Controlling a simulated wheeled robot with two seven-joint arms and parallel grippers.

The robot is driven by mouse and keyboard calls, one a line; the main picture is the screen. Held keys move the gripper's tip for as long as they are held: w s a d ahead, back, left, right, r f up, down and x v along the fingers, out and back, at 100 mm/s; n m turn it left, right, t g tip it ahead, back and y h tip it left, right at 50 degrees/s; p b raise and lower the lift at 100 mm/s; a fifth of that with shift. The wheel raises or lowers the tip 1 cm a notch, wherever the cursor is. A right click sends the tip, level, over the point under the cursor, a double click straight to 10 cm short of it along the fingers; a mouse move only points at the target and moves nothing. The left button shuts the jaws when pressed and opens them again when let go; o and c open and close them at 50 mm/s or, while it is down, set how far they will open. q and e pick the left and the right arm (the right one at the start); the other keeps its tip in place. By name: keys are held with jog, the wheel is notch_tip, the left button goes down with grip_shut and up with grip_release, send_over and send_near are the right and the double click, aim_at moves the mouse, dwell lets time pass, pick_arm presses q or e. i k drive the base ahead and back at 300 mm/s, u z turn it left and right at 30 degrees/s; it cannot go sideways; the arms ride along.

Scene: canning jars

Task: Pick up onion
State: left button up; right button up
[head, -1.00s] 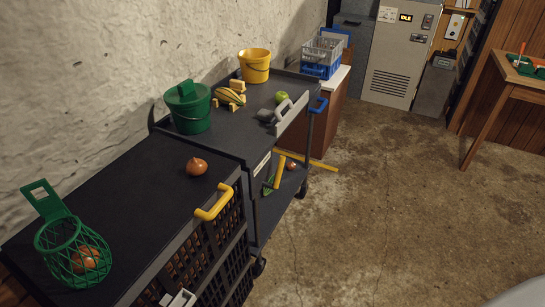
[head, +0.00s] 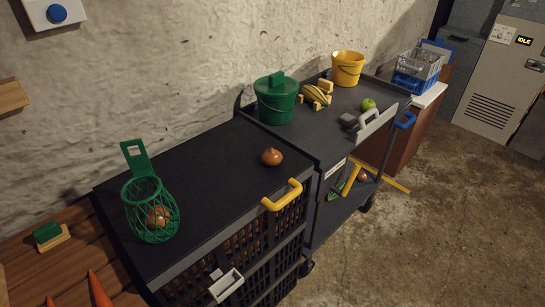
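A brown onion (head: 272,157) sits on the dark top of the near cabinet (head: 205,170), left of the yellow handle. A second round orange-brown item, likely an onion (head: 158,217), lies inside the green mesh basket (head: 150,195) on the same top, partly hidden by the mesh. A small reddish round item (head: 362,176) lies on the lower shelf of the dark cart, too small to identify surely. Neither of my grippers shows in the head view.
The yellow handle (head: 282,195) rises at the cabinet's front edge. The concrete floor at right is clear.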

aim_at(271, 157)
jog(key=k, duration=0.5)
jog(key=z, duration=0.8)
jog(key=i, duration=0.75)
jog(key=u, duration=2.1)
